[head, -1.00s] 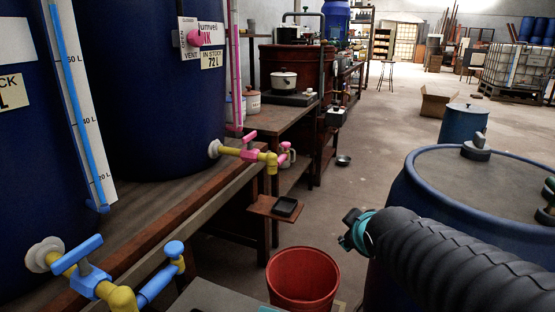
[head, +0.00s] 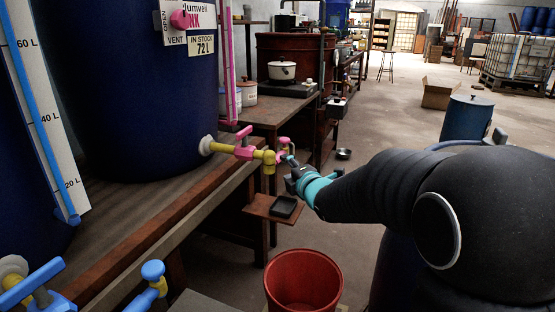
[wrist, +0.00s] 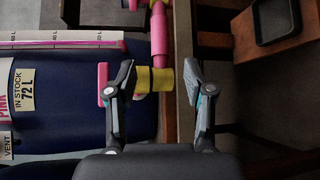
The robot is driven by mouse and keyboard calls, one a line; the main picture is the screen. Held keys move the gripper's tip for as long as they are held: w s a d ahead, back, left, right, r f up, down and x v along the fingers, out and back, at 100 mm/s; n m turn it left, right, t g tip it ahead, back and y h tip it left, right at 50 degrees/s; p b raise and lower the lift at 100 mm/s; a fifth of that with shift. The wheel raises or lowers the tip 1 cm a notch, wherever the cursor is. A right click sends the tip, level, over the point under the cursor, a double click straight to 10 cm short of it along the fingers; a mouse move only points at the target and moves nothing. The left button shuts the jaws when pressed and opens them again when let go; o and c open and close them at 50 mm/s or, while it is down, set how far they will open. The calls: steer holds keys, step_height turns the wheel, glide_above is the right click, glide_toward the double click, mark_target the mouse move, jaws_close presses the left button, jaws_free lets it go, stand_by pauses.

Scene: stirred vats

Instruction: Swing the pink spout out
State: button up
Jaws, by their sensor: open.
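The pink spout (head: 285,143) sits at the end of the yellow pipe (head: 268,157) on the dark blue vat (head: 130,90). In the wrist view the spout (wrist: 158,35) is a pink tube rising from the yellow fitting (wrist: 153,80). The pink valve handle (head: 244,132) is nearer the vat. My gripper (head: 287,170) is at the pipe's outer end and partly covers the spout. In the wrist view my gripper (wrist: 157,80) is open, its fingers on either side of the yellow fitting. I cannot tell whether they touch it.
A small shelf with a black tray (head: 284,207) is below the spout, and a red bucket (head: 303,280) stands on the floor. Blue valve parts (head: 152,272) show at lower left. A white pot (head: 282,71) is on the bench behind.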

mark_target(279, 161)
steer(key=p+x, duration=0.1)
steer(key=x, duration=0.8)
steer(key=shift+w, duration=0.15)
